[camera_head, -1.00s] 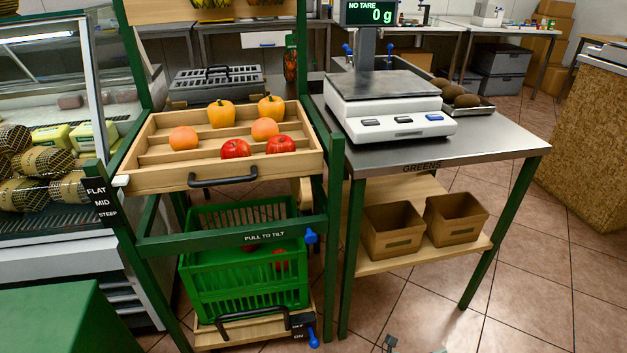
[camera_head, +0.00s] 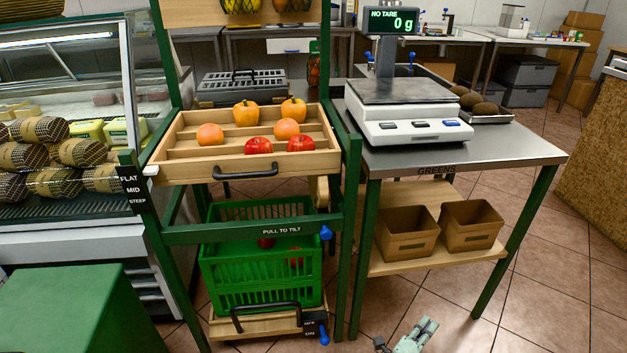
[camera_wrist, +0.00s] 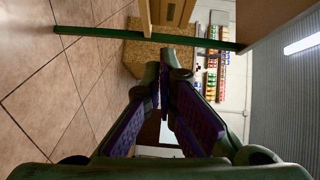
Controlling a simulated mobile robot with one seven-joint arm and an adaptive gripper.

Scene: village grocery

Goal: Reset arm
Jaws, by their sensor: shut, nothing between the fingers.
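My gripper (camera_head: 424,328) shows at the bottom edge of the head view, low over the tiled floor, in front of the scale table and apart from it. In the wrist view my gripper's fingers (camera_wrist: 165,80) come together at the tips, with nothing between them. The rest of my arm is below the head view's frame.
The steel table (camera_head: 490,150) carries a scale (camera_head: 405,125); cardboard bins (camera_head: 407,233) sit on its lower shelf. Left of it, a green stand holds a wooden produce tray (camera_head: 245,172) above a green crate (camera_head: 262,270). Open floor (camera_head: 540,290) lies to the right.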

